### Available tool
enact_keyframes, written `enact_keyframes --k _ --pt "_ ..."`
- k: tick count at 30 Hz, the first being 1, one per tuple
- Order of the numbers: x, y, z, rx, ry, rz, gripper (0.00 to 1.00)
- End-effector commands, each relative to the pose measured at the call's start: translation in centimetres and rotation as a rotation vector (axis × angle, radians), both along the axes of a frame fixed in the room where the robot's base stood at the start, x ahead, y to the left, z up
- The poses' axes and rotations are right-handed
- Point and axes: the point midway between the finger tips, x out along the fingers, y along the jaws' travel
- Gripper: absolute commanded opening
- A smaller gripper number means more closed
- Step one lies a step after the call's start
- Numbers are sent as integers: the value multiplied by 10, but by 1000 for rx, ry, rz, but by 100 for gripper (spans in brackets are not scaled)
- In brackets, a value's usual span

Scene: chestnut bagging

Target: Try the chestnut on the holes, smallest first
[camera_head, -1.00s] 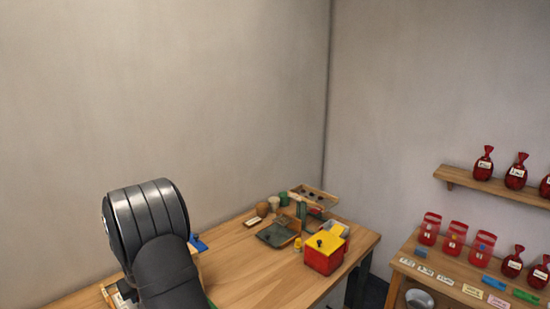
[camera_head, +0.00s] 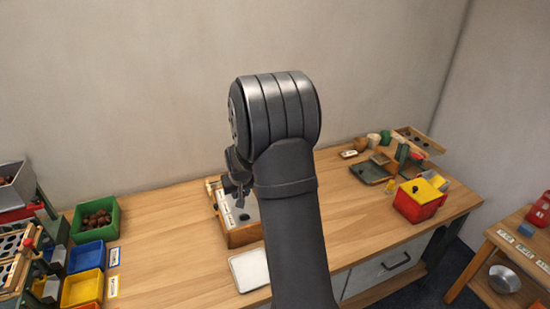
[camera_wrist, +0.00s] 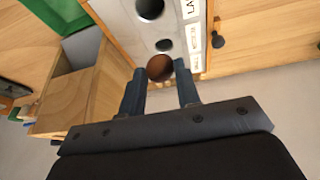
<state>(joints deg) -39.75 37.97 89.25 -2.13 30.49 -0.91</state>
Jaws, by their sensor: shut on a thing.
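In the wrist view, my gripper (camera_wrist: 160,84) is shut on a round brown chestnut (camera_wrist: 159,67), held at the fingertips. Behind it is the grey plate (camera_wrist: 130,30) of the hole gauge, with a large dark hole (camera_wrist: 150,8) at the top and a smaller hole (camera_wrist: 164,45) just beyond the chestnut. The chestnut is beside the small-end label and hides the plate there. I cannot tell whether it touches the plate. In the head view, my gripper (camera_head: 238,192) is over the wooden gauge box (camera_head: 240,238), partly hidden by my arm.
On the left of the bench are a green bin (camera_head: 96,219) of chestnuts, a blue bin (camera_head: 87,256) and a yellow bin (camera_head: 82,289). A white pad (camera_head: 250,270) lies in front of the gauge. A red box with a yellow lid (camera_head: 420,200) stands right. The bench between is clear.

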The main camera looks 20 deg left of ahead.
Motion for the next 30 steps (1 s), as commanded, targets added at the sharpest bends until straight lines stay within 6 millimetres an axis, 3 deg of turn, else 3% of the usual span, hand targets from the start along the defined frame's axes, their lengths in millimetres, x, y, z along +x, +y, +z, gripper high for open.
enact_keyframes --k 3,8,30 --pt "-15 -12 9 -13 -10 -22 15" --pt "-23 -21 11 -23 -16 -41 15" --pt "-23 -21 -40 -23 -16 -42 15"
